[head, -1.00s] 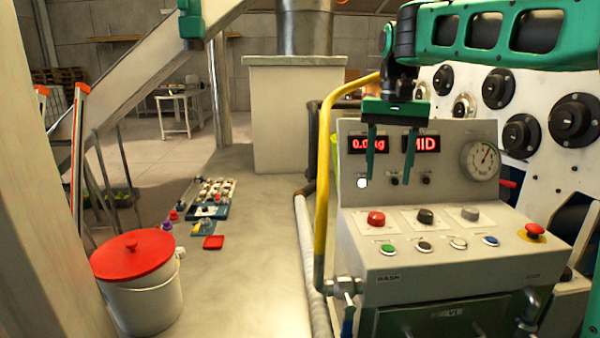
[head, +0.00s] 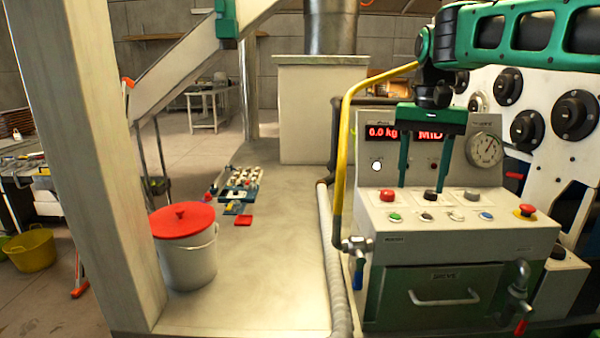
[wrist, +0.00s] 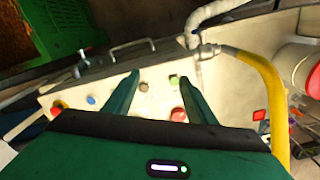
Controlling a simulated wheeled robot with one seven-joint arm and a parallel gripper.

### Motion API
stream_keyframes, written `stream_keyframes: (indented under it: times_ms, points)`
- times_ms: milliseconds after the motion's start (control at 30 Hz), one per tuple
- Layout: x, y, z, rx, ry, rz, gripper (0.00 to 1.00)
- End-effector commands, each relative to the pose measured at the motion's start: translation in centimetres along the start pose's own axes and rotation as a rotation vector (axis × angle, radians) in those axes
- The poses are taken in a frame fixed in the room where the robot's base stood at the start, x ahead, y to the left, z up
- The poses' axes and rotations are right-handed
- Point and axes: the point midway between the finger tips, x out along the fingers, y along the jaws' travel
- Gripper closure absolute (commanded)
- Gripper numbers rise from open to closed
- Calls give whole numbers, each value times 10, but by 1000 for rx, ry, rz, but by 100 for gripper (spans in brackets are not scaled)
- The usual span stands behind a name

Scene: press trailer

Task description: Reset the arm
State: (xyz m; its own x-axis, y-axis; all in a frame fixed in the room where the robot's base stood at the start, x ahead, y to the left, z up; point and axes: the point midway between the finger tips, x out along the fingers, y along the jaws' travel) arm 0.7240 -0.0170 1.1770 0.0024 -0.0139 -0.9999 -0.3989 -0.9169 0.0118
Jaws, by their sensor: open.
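My gripper (head: 424,186) is green with two long fingers pointing down. It is open and empty in front of the upright face of the control panel (head: 486,245). In the head view its fingers partly cover the red displays (head: 383,133). In the wrist view the open fingers (wrist: 155,92) point toward the panel's row of buttons, with the red button (wrist: 179,115) and green button (wrist: 174,80) showing between or near them. I cannot tell whether the fingertips touch the panel.
A yellow pipe (head: 344,140) rises at the panel's left, near the arm. A red emergency button (head: 525,211) and a gauge (head: 485,150) are on the panel. A white bucket with a red lid (head: 182,221) stands left.

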Motion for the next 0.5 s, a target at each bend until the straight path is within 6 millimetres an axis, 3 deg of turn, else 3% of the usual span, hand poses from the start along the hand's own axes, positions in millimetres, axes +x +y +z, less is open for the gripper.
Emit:
stream_keyframes:
  times_ms: [33, 267, 500]
  points:
    - [4, 15, 1, 15, 0, 5, 49]
    - [26, 69, 16, 47, 6, 20, 49]
    - [67, 145, 58, 87, 5, 34, 49]
